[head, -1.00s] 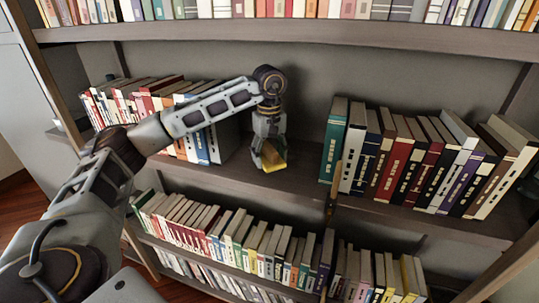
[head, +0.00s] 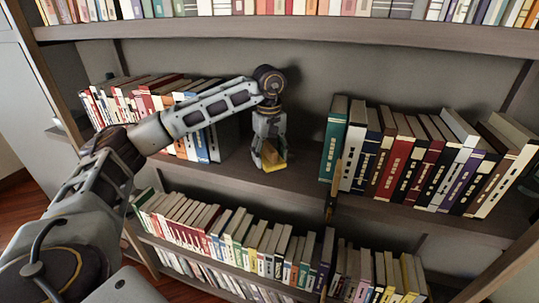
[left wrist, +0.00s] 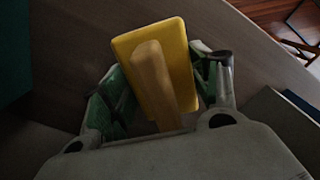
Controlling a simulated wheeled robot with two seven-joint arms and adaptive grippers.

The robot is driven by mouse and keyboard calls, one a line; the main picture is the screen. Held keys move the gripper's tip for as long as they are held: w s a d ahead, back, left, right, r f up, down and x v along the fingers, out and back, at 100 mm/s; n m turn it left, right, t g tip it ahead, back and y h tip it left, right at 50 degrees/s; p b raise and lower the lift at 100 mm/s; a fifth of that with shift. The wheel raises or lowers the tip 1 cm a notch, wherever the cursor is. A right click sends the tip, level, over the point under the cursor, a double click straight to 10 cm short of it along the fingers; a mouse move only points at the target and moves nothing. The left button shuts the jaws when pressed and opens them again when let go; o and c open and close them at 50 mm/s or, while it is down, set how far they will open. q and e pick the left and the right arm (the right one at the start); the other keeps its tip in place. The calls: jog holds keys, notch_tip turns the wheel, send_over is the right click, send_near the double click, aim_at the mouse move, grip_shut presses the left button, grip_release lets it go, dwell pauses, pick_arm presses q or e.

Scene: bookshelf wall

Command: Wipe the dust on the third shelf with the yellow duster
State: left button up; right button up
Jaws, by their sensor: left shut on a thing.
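The yellow duster (left wrist: 184,50) is a flat yellow block with a tan wooden handle (left wrist: 152,80). My left gripper (head: 268,160) is shut on the duster's handle, with a finger on each side of it in the left wrist view (left wrist: 160,92). The duster also shows in the head view (head: 272,155), partly hidden by the gripper. It is down at the bare stretch of the middle shelf (head: 300,185), between two groups of books. I cannot tell whether it touches the board. No dust can be made out. My right gripper is not in view.
Books (head: 150,100) stand left of the gap, and a teal book (head: 333,140) begins the row on the right. The upper shelf (head: 290,32) is above my arm. A lower row of books (head: 230,235) runs below.

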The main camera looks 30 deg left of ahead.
aim_at(281, 159)
pick_arm(q)
jog(key=shift+f, duration=0.1)
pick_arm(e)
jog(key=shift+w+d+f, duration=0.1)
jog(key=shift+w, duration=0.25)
pick_arm(q)
jog(key=shift+f, duration=0.1)
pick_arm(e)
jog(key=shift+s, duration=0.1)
pick_arm(q)
jog(key=shift+f, duration=0.2)
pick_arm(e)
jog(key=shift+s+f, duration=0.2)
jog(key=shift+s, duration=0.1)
pick_arm(q)
jog(key=shift+f+b, duration=0.3)
jog(key=shift+b, duration=0.15)
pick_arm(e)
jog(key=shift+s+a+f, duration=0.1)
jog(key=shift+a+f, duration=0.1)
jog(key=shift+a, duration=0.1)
